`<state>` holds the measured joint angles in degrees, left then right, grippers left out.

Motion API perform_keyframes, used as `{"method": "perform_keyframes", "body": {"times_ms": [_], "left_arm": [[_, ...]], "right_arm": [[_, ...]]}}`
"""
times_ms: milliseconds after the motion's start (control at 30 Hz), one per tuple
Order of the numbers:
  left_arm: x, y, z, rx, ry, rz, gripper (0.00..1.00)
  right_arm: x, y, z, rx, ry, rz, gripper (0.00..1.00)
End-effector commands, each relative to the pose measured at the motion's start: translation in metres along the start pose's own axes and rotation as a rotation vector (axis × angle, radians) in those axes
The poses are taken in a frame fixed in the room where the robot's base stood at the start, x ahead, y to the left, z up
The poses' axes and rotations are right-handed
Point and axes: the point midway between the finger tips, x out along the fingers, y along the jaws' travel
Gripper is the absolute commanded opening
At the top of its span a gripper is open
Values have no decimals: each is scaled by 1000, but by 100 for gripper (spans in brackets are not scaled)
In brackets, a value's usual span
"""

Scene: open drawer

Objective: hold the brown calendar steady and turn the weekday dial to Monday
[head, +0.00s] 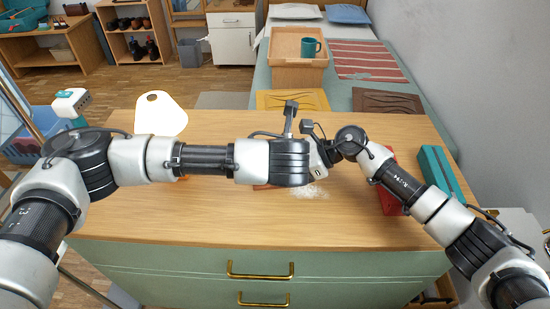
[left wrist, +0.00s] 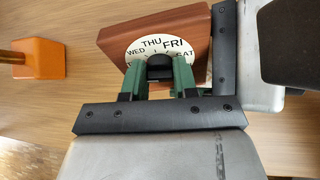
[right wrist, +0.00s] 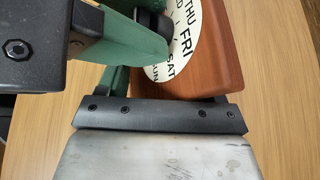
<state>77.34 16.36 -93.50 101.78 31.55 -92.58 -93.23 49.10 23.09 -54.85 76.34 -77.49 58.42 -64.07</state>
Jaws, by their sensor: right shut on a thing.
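The brown calendar (left wrist: 195,35) stands in the left wrist view with a white weekday dial (left wrist: 150,47) on its face. My right gripper (right wrist: 163,85) is shut on the calendar, which also shows in the right wrist view (right wrist: 230,55); one finger is mostly hidden. In the head view my arms hide nearly all of the calendar (head: 264,187).
An orange block (left wrist: 38,58) lies left of the calendar. A cream board (head: 160,112) lies at the table's back left. A red box (head: 391,203) and a teal box (head: 440,172) lie at the right. White bits (head: 310,192) are scattered near the middle.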

Motion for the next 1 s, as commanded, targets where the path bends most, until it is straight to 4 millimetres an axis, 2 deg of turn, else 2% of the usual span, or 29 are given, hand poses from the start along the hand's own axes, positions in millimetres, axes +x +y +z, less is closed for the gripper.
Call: {"method": "perform_keyframes", "body": {"times_ms": [67,467,1000], "left_arm": [[0,0,0,0,0,0,5],[0,0,0,-90,0,-22,4],[0,2,-1,-492,0,-114,5]], "right_arm": [[1,1,-3,2,6,2,54],[1,1,-4,3,6,2,54],[1,1,-4,5,6,1,54]]}}
